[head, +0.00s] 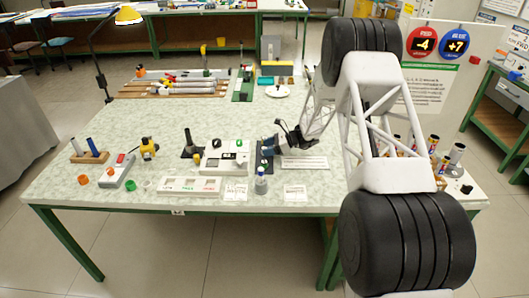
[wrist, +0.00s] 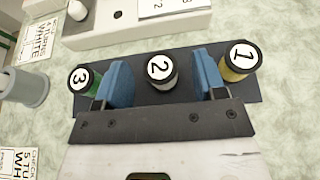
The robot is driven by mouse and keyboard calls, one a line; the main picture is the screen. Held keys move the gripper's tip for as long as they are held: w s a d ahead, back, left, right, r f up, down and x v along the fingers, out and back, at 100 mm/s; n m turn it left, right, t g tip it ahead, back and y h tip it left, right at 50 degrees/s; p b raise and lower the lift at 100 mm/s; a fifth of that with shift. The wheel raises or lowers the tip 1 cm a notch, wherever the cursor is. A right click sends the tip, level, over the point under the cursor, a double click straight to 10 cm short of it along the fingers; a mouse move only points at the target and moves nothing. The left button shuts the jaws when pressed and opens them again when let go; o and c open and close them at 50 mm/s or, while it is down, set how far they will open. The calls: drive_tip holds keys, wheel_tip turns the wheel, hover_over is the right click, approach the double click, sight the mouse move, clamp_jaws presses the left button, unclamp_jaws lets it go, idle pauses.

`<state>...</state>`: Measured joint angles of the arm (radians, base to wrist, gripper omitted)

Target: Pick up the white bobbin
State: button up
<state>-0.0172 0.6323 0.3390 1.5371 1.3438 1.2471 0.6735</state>
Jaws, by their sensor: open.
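Three numbered bobbins stand in a row on a dark base (wrist: 140,54) in the wrist view. The middle one, labelled 2, has a pale body and appears to be the white bobbin (wrist: 162,72). A yellow bobbin (wrist: 239,60) labelled 1 is at right, and a green bobbin (wrist: 84,80) labelled 3 is at left. My gripper (wrist: 160,66) is open, its two blue fingers on either side of the white bobbin with gaps visible. In the head view my gripper (head: 270,147) is over the dark base, and the bobbins are hard to make out there.
A white tray (head: 190,187) and printed cards (head: 295,192) lie near the table's front edge. A white box (head: 226,160) sits just left. Clear tabletop (head: 150,115) lies farther back.

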drive_tip(key=c, duration=1)
drive_tip(key=shift+r, duration=0.15)
drive_tip(key=shift+r, duration=0.9)
drive_tip(key=shift+s+r, duration=0.25)
drive_tip(key=shift+r, duration=0.5)
drive_tip(key=s+d, duration=0.1)
drive_tip(key=s, duration=0.4)
drive_tip(key=s+d+r, duration=0.1)
drive_tip(key=s, duration=0.4)
drive_tip(key=s+d, duration=0.1)
drive_tip(key=s, duration=0.4)
drive_tip(key=shift+s+r, duration=0.1)
drive_tip(key=shift+r, duration=0.1)
